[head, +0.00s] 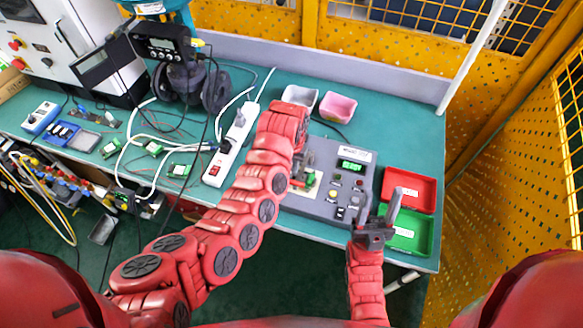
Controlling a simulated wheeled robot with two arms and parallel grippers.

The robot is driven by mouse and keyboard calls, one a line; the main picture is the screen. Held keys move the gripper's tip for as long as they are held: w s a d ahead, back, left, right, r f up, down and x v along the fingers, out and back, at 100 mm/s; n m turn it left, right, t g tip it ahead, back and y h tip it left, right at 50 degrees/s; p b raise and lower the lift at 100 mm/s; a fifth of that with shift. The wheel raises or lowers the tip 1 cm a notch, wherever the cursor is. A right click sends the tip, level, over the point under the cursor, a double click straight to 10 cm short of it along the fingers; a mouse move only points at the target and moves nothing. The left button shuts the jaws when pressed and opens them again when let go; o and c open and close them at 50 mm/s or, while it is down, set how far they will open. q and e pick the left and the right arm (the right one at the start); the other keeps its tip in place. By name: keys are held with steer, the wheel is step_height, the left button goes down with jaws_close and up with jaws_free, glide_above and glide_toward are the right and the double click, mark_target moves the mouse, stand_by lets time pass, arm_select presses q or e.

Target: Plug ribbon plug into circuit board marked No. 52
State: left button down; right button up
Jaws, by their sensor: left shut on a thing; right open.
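My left gripper (306,163) is shut at the left side of a grey test unit (325,206). It is shut on a small piece, which I take to be the ribbon plug; the fingers mostly hide it. A green circuit board (309,181) lies at the unit's left part, right by these fingers. I cannot read a number on it or tell whether the plug touches it. My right gripper (378,212) is open and empty, with its fingers pointing up, near the unit's lower right corner and in front of the green tray.
A red tray (420,179) and a green tray (423,243) are at the right. Grey (299,95) and pink (337,106) bins stand behind the unit. A white power strip (218,166) and small green boards (181,170) with cables lie left. The back right tabletop is clear.

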arm_select(q)
steer(key=shift+f, duration=0.1)
steer(key=c, duration=0.8)
jaws_free()
steer(key=shift+a, duration=0.1)
steer(key=shift+c, duration=1)
steer(key=shift+o, duration=1.3)
steer(key=shift+d, duration=0.2)
